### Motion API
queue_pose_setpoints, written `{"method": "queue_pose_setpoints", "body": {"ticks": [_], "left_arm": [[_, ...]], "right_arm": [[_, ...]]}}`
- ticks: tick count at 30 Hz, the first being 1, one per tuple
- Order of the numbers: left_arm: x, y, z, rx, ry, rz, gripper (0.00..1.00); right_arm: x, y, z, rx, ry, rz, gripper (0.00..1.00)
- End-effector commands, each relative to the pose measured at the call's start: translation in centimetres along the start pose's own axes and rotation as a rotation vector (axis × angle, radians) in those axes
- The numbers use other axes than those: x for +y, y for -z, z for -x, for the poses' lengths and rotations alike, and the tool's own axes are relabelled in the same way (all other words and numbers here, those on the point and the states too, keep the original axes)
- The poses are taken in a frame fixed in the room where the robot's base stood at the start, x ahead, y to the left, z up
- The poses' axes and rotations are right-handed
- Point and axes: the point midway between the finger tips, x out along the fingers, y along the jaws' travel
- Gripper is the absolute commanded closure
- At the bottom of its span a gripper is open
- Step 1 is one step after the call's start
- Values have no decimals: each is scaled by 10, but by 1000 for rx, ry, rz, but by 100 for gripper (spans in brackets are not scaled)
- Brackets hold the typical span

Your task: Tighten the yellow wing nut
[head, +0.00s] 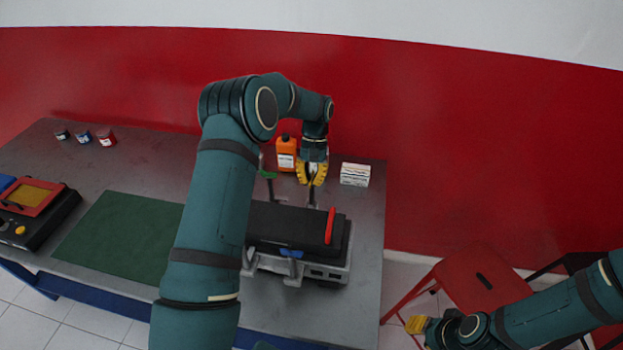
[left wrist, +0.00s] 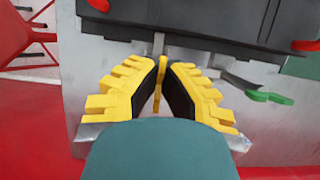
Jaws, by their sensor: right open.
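The yellow wing nut (left wrist: 160,76) shows in the left wrist view as a narrow yellow piece between my left fingertips, mostly hidden by the black pads. My left gripper (left wrist: 162,68) has its yellow fingers close together with the pads against the wing nut's sides. In the head view my left gripper (head: 311,183) points down behind the black-topped engine trainer (head: 284,222). My right gripper (head: 416,325) is at the lower right, clear of the table, open and empty.
A green lever (left wrist: 268,97) and a red handle (head: 330,225) stick out from the trainer. An orange bottle (head: 286,158) and a white box (head: 355,174) stand close to my left gripper. A green mat (head: 120,235) lies at left. A red stool (head: 480,282) stands at right.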

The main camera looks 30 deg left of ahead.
Motion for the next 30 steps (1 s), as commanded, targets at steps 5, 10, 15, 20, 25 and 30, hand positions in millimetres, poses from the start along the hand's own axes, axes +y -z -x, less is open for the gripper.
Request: {"method": "queue_pose_setpoints", "body": {"ticks": [5, 10, 15, 20, 25, 30], "left_arm": [[0, 0, -2, -3, 6, -15, 100], [0, 0, -2, -3, 7, -16, 100], [0, 0, -2, -3, 6, -16, 100], [0, 0, -1, -2, 6, -15, 66], [0, 0, -1, -1, 6, -15, 66], [0, 0, 6, 2, 6, -14, 66]], "right_arm": [[0, 0, 0, 0, 0, 0, 66], [0, 0, 0, 0, 0, 0, 66], [0, 0, 0, 0, 0, 0, 66], [0, 0, 0, 0, 0, 0, 66], [0, 0, 0, 0, 0, 0, 66], [0, 0, 0, 0, 0, 0, 66]]}}
